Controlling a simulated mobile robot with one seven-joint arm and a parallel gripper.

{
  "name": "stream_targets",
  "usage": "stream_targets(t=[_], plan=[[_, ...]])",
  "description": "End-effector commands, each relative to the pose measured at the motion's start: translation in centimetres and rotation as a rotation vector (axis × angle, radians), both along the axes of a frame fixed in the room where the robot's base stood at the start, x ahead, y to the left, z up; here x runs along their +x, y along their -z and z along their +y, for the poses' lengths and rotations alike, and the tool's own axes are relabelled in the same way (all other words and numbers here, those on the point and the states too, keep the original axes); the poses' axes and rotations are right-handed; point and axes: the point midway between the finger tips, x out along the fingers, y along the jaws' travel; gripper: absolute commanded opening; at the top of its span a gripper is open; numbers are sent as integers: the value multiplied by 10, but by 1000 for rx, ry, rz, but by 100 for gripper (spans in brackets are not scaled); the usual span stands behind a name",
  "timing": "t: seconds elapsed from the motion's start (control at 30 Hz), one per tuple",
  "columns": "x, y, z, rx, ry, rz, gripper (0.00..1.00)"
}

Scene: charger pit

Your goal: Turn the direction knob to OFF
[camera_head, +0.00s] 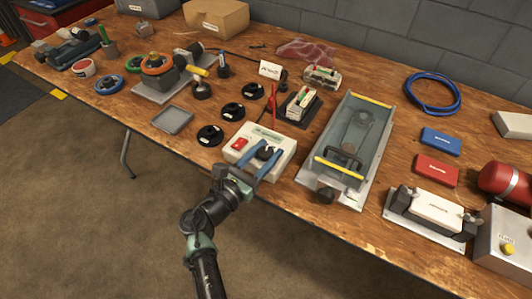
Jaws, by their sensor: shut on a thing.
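The direction knob (265,153) is a small black knob on top of a white control box (241,157) near the front edge of the workbench.
A clear-covered tray with yellow ends (347,150) stands just right of the box. Black round bases (210,135) and a grey square tray (172,120) lie to its left. A red upright rod (274,108) rises behind it. The floor in front is free.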

Motion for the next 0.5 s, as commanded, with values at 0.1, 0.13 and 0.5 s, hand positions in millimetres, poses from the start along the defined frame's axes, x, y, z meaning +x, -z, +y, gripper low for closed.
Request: stream_targets(t=[0.1,0.13,0.5], plan=[[2,3,2,0,84,-4,0],[1,3,2,-1,104,-2,0],[0,1,0,-1,262,-2,0]])
